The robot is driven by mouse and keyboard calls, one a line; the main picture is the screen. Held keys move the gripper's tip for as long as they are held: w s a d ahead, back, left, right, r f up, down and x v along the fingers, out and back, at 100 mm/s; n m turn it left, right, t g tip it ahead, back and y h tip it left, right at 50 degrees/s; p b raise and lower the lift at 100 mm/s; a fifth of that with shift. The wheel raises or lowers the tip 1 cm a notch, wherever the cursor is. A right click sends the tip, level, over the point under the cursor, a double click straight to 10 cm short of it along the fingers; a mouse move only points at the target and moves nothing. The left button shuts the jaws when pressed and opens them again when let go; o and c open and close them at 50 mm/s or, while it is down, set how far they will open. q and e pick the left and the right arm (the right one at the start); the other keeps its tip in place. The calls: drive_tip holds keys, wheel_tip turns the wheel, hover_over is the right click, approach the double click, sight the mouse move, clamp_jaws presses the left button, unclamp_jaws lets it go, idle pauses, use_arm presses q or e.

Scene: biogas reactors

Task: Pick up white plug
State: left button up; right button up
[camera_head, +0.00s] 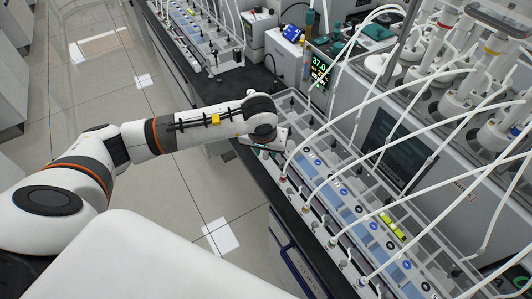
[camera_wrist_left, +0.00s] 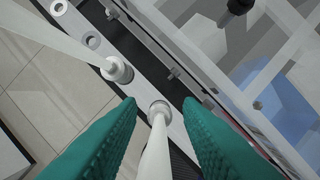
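My left gripper (camera_head: 272,143) reaches over the near edge of the rack at the bench, and its fingers are hard to make out in the head view. In the left wrist view my left gripper (camera_wrist_left: 159,112) shows two teal ribbed fingers, spread apart. A white plug (camera_wrist_left: 158,108) with a white stem or tube stands between them, with a gap on each side. A second white plug (camera_wrist_left: 117,71) with a tube sits to the upper left, outside the fingers. My right gripper is not in view.
A clear rack (camera_head: 345,205) with numbered positions runs along the dark bench. Several white tubes (camera_head: 400,105) arch over it from the reactors (camera_head: 500,130) at right. A display (camera_head: 319,70) reading 37.0 stands behind. Open tiled floor (camera_head: 180,185) lies left of the bench.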

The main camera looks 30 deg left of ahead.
use_arm(q)
clamp_jaws()
wheel_tip(320, 180, up, 9)
drive_tip(key=b, duration=0.2)
drive_tip(key=shift+f+b, duration=0.1)
drive_tip(key=shift+b, duration=0.25)
drive_tip(key=shift+r, duration=0.65)
drive_tip(key=shift+r, duration=0.4)
drive_tip(key=shift+r+p, duration=0.4)
drive_tip(key=shift+r, duration=0.7)
